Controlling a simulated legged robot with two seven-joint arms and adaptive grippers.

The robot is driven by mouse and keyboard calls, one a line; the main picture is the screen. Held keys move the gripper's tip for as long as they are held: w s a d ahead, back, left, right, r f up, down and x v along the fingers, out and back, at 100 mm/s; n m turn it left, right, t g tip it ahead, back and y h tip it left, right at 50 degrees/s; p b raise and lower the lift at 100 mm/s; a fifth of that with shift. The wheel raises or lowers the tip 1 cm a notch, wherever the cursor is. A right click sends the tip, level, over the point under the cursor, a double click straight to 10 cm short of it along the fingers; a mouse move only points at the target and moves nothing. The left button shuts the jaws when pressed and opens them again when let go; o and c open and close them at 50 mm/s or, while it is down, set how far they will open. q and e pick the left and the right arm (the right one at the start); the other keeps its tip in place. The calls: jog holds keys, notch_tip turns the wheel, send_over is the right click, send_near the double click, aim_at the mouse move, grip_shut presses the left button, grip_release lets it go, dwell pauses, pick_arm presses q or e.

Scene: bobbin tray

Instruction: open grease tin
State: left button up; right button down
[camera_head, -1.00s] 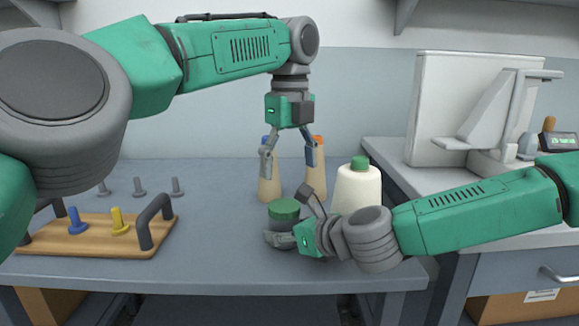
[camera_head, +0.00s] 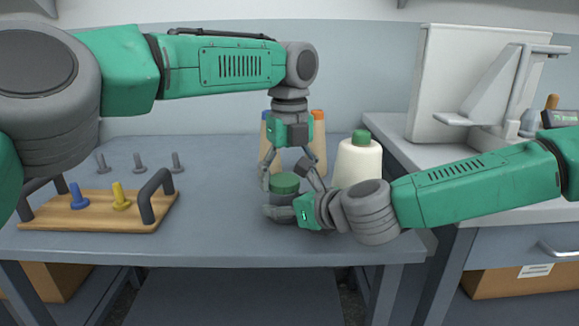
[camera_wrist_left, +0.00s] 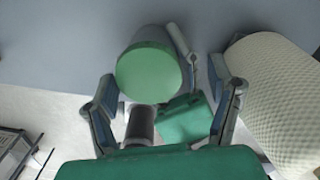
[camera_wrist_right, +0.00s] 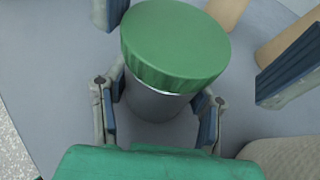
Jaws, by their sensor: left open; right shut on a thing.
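The grease tin is a grey cylinder (camera_wrist_right: 158,103) with a green lid (camera_head: 285,183), standing upright near the table's front edge. My right gripper (camera_head: 285,208) is shut around the tin's grey body, below the lid; the lid (camera_wrist_right: 176,45) is on top in the right wrist view. My left gripper (camera_head: 291,175) points down from above, its fingers spread either side of and above the lid, open and empty. In the left wrist view the lid (camera_wrist_left: 149,72) lies between and beyond the open fingers, a little left of centre.
A cream cone of thread (camera_head: 357,165) with a green top stands just right of the tin. Tan bobbins with blue and orange tops (camera_head: 318,140) stand behind. A wooden tray (camera_head: 100,224) with handles, a blue peg and a yellow peg is at left.

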pick_arm(q)
jog(key=c, duration=1.2)
jog(key=n, duration=0.3)
jog(key=shift+d+n, duration=0.2)
jog(key=shift+n, duration=0.1)
jog(key=n, duration=0.4)
jog(key=shift+w+n, duration=0.1)
jog(key=shift+n, duration=0.2)
jog(key=n, duration=0.7)
jog(key=shift+w, duration=0.25)
jog(key=n, duration=0.7)
jog(key=shift+w+a+n, duration=0.15)
jog(key=shift+a+n, duration=0.1)
jog(key=shift+n, duration=0.05)
jog(key=n, duration=0.4)
jog(key=shift+a, duration=0.2)
jog(key=shift+c, duration=0.3)
jog(key=n, duration=0.3)
